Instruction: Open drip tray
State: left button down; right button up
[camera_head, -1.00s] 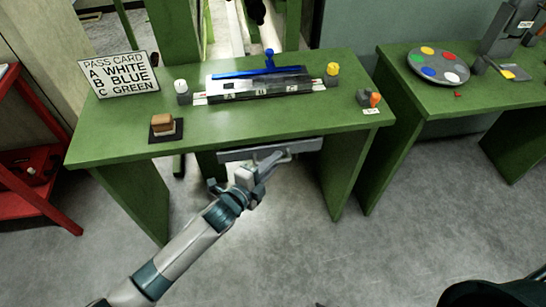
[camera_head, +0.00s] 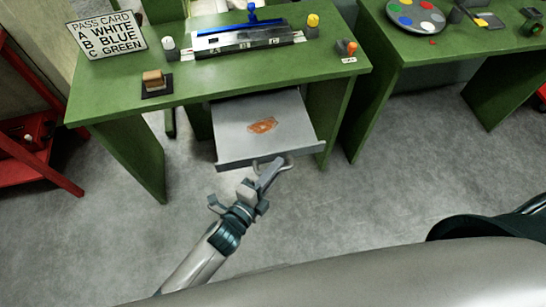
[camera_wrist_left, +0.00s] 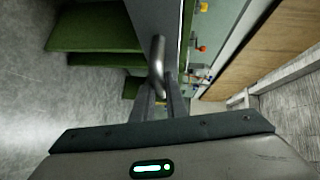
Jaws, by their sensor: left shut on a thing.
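The drip tray (camera_head: 232,124) is a flat grey drawer pulled well out from under the green table. A brown-orange stain (camera_head: 262,125) lies on its floor. A curved metal handle (camera_head: 272,163) sits on its front edge. My left gripper (camera_head: 268,176) is at the tray's front and is shut on the handle. In the left wrist view the handle (camera_wrist_left: 158,62) stands between the two fingers (camera_wrist_left: 158,95). The tray's back end is hidden under the tabletop. My right gripper is not in view.
The green table (camera_head: 205,84) carries a pass card sign (camera_head: 110,34), a brown block (camera_head: 153,79) on a dark pad and a blue-handled squeegee device (camera_head: 248,24). A red shelf (camera_head: 30,150) stands at left. The grey floor before the tray is clear.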

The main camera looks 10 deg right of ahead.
pick_arm(q)
jog(key=shift+s, duration=0.3)
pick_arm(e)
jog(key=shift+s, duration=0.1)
pick_arm(q)
jog(key=c, duration=2)
grip_release()
jog(key=shift+w, duration=0.1)
jog(key=shift+c, duration=0.2)
jog(key=shift+a, duration=0.1)
